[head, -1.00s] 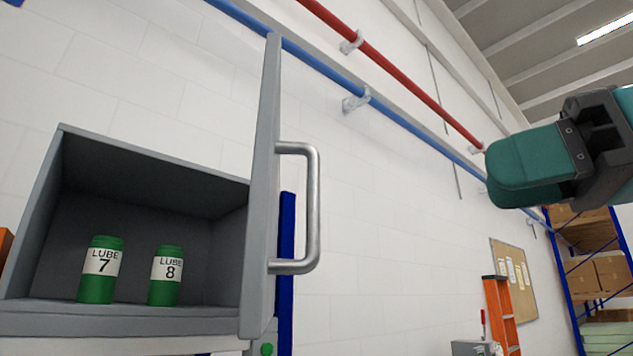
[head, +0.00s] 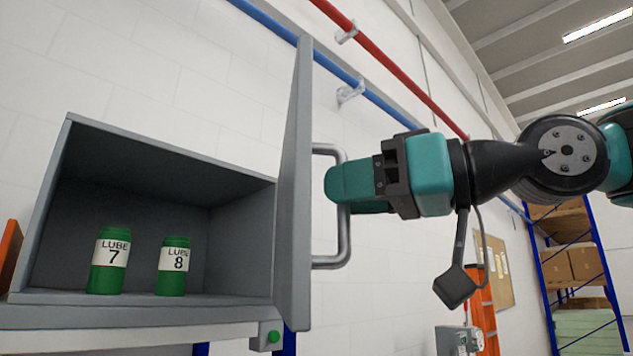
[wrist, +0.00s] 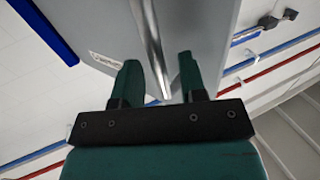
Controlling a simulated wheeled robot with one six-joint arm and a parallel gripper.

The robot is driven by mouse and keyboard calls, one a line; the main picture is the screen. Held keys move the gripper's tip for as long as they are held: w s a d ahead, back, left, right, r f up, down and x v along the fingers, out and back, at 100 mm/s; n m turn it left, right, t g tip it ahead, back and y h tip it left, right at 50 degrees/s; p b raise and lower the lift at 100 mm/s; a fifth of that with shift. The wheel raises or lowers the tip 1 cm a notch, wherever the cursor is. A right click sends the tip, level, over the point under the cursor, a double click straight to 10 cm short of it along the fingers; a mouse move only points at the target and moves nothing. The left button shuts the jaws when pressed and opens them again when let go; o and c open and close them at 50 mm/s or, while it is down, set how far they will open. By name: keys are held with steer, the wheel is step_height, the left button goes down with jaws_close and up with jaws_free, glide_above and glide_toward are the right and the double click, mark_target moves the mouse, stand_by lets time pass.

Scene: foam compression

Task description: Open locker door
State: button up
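The grey locker (head: 45,220) is at the left of the head view, with its inside showing. Its door (head: 294,190) stands swung out, seen nearly edge-on. A silver bar handle (head: 332,262) is on the door's right face. My gripper (head: 338,186) is at the handle's middle, its green fingers overlapping the bar. In the wrist view, my gripper (wrist: 158,75) has its two fingers apart, with the handle (wrist: 150,40) running between them. Gaps show on both sides of the bar. The door (wrist: 110,30) fills the space behind it.
Two green cans, LUBE 7 (head: 109,262) and LUBE 8 (head: 173,266), stand inside the locker. Blue (head: 385,107) and red (head: 400,78) pipes run along the white wall. An orange ladder (head: 486,318) and blue shelving (head: 545,290) stand at right.

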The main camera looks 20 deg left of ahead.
steer(key=shift+a, duration=0.6)
jaws_close()
steer(key=shift+d, duration=0.15)
steer(key=shift+w, duration=0.1)
